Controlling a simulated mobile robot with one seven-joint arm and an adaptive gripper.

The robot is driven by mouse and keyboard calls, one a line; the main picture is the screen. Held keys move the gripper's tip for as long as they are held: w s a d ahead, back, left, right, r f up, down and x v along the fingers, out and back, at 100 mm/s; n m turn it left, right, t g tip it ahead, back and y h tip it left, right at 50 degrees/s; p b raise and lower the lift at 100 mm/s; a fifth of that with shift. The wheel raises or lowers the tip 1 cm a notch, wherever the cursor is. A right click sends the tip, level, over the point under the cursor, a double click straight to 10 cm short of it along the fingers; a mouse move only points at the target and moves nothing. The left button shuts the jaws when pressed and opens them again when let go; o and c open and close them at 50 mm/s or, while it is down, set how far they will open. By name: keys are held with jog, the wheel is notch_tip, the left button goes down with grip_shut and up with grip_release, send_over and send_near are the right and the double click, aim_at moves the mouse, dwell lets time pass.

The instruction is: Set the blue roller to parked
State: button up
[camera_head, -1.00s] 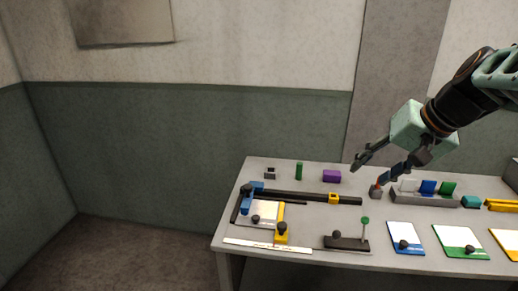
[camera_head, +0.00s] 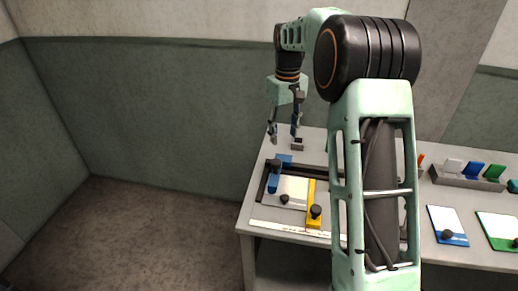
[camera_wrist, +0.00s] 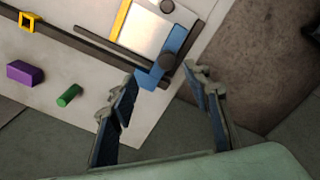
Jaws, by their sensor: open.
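The blue roller, a blue bar-shaped piece (camera_head: 275,181), sits at the left end of the dark frame on the table. My gripper (camera_head: 284,136) is open and empty above the table's back left. In the wrist view the gripper (camera_wrist: 162,76) has its fingers apart, with the blue piece's end showing between and beyond the tips. I cannot tell the height gap.
A yellow piece (camera_head: 311,200) with a dark knob stands right of the plate. A white strip (camera_head: 290,231) runs along the front edge. A purple block (camera_wrist: 25,74), green cylinder (camera_wrist: 69,95) and yellow ring (camera_wrist: 28,21) lie nearby. My arm hides the table's middle in the head view.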

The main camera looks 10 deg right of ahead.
aim_at(276, 162)
jog(key=shift+n, duration=0.3)
jog(key=f, duration=0.4)
jog(key=w+a+f, duration=0.1)
jog(key=f, duration=0.7)
jog(key=shift+w+a+p, duration=0.25)
jog(key=shift+p, duration=0.15)
jog(key=shift+c, duration=0.2)
grip_shut()
